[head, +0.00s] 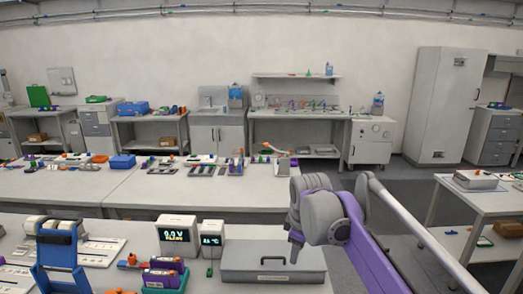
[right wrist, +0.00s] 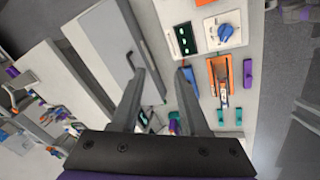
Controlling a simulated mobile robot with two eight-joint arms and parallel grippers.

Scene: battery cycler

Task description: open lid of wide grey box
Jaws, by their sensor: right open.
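The wide grey box (head: 255,263) lies on the near bench in the head view, with its flat lid shut. A small handle or label shows on its front. In the right wrist view the grey box (right wrist: 103,52) is at the upper left, with a dark bar-like handle (right wrist: 130,61) along its side. My right gripper (head: 295,252) points down over the back right part of the box in the head view. In the right wrist view its two fingers (right wrist: 160,76) are apart, with nothing between them, and the left fingertip appears near the handle. Contact cannot be told. My left gripper is not in view.
Left of the box stand a white display unit (head: 178,237) and a smaller meter (head: 211,240). Purple parts in a green tray (head: 165,276) and a blue stand (head: 58,248) are further left. A second bench (head: 200,188) with several small items lies behind.

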